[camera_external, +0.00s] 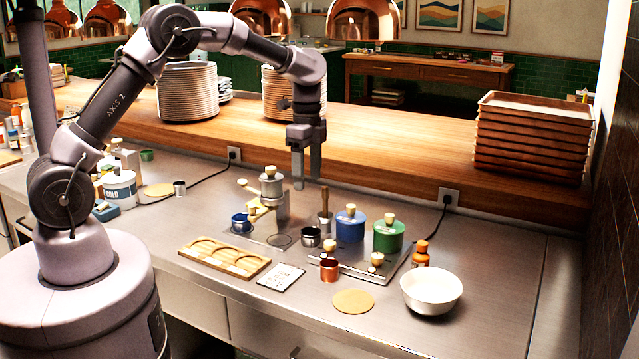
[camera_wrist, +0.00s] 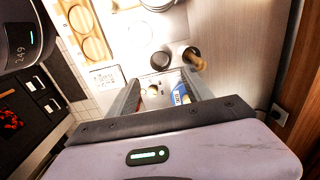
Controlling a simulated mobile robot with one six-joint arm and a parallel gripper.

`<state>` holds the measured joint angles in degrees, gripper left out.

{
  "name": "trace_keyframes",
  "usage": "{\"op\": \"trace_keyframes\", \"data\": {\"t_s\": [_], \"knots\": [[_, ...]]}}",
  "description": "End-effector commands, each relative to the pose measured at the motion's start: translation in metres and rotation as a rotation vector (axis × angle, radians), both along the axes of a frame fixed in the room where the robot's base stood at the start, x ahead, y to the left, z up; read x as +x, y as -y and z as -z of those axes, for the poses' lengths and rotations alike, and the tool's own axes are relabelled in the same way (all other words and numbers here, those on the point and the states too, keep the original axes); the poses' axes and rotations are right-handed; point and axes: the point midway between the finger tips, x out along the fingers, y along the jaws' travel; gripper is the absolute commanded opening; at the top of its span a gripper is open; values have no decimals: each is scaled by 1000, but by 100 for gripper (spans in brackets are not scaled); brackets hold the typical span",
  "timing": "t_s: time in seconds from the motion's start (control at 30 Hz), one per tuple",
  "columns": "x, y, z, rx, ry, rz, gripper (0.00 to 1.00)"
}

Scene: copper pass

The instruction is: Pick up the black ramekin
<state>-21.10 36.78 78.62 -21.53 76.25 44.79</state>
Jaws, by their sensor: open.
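The black ramekin (camera_external: 311,237) is a small dark cup standing upright on the steel counter. It stands just left of a dark cup with a wooden pestle (camera_external: 325,222). In the wrist view the black ramekin (camera_wrist: 160,61) shows just beyond the fingertips, with the pestle cup (camera_wrist: 190,56) close on its right. My gripper (camera_external: 306,178) is open and empty, pointing down, well above the counter. Both fingers of my gripper (camera_wrist: 162,88) show in the wrist view, spread apart. The ramekin is not between them.
A blue canister (camera_external: 350,227) and a green canister (camera_external: 388,238) stand right of the ramekin. A metal grinder (camera_external: 271,190) stands behind left. Counter right of the bowl is clear.

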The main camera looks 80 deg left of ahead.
Motion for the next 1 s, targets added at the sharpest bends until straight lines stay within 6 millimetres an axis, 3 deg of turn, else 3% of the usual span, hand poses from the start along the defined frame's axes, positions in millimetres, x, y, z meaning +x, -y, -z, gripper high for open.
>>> {"op": "trace_keyframes", "data": {"t_s": [0.03,0.1,0.3,0.53,0.73,0.93,1.0], "knots": [[-1,1,22,-1,-4,0,59],[-1,1,46,-1,-5,0,59],[-1,1,93,1,-2,-1,59],[1,3,115,1,-1,-1,59],[4,7,154,1,-1,-1,59],[4,7,154,2,1,-1,59],[4,7,154,1,0,-1,47]]}}
